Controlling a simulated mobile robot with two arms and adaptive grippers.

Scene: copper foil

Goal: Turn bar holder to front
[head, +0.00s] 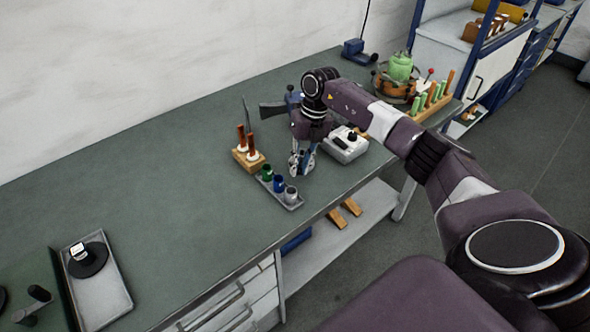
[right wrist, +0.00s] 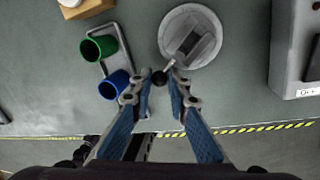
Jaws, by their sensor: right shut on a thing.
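What looks like the bar holder is a round grey base (right wrist: 190,38) with a dark slotted centre, in the right wrist view. A short lever with a black ball knob (right wrist: 160,78) comes off it towards my gripper. My right gripper (right wrist: 160,76) has its blue-padded fingertips on both sides of the knob and is shut on it. In the head view my right gripper (head: 302,160) is low over the bench, beside the cup tray. My left gripper is not in view.
A small tray (head: 291,205) of green, blue and grey cups stands close left of the gripper. Behind it is a wooden block (head: 246,164) with brown-handled tools. A white box (head: 346,150) stands to the right. The bench's left middle (head: 150,190) is clear.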

